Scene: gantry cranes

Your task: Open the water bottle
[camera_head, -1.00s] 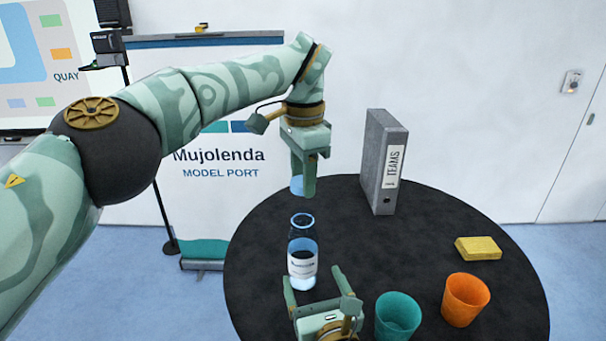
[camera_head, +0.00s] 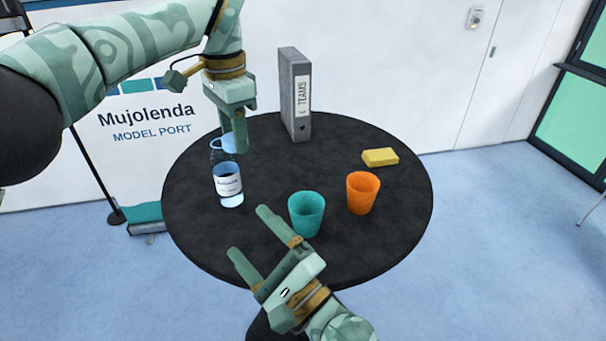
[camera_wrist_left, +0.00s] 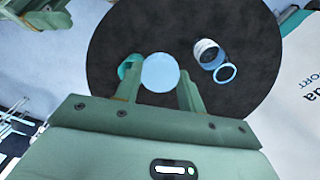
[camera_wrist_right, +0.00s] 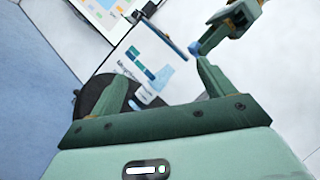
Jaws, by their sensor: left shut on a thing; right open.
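The clear water bottle (camera_head: 228,186) stands upright on the round black table, with a white label and no cap on it. In the left wrist view its open rim (camera_wrist_left: 225,73) shows as a pale blue ring. My left gripper (camera_head: 233,143) is shut on the light blue cap (camera_wrist_left: 160,73), which it holds above the table, apart from the bottle. In the head view the cap overlaps the bottle's top. My right gripper (camera_head: 248,232) is open and empty, in front of the bottle and below it in the picture, with its fingers apart.
On the black table (camera_head: 330,262) stand a teal cup (camera_head: 306,214) near the right gripper, an orange cup (camera_head: 362,193), a yellow block (camera_head: 380,157) and a grey binder (camera_head: 294,95) at the back. The table's middle is clear. A banner (camera_head: 130,115) stands behind.

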